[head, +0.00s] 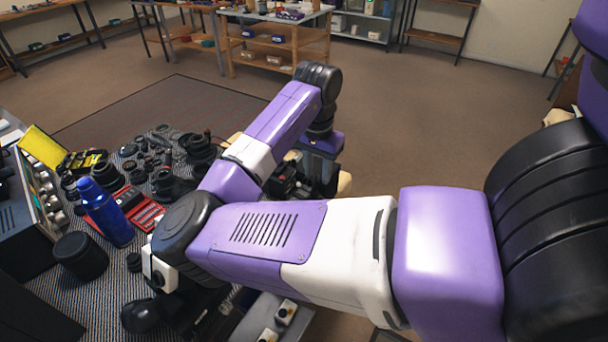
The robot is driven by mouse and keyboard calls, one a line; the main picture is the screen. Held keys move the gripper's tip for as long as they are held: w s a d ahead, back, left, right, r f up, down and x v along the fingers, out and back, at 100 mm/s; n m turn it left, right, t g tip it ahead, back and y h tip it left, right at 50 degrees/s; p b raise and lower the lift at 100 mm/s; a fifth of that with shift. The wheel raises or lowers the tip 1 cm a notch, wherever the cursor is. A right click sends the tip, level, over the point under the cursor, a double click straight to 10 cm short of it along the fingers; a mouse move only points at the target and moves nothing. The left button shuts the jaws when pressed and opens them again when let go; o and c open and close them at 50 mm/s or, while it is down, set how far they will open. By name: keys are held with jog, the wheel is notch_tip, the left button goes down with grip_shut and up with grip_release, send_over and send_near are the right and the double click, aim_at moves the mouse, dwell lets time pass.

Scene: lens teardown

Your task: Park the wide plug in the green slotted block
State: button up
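My gripper (320,168) points down past the right end of the striped work mat (107,292), below the black wrist of my arm. Its fingers are small and dark against dark gear, so I cannot tell whether they are open or hold anything. I cannot make out the wide plug. I cannot make out the green slotted block either. My arm crosses the middle of the picture and hides part of the bench.
Several black lens parts (160,142) lie on the mat. A blue bottle (105,212), a black cylinder (80,256), a red tool case (137,211) and a yellow-lidded box (42,147) stand at the left. Open floor (440,130) lies beyond the bench.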

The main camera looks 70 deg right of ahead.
aim_at(314, 195)
jog(key=shift+a+f+y, duration=0.1)
jog(key=shift+a+y, duration=0.4)
jog(key=shift+a, duration=0.45)
jog(key=shift+w+f, duration=0.1)
jog(key=shift+f, duration=3.7)
jog(key=shift+c, duration=0.4)
grip_shut()
jog(key=c, duration=0.6)
grip_release()
grip_shut()
jog(key=shift+r+p, duration=1)
jog(key=shift+p, duration=0.15)
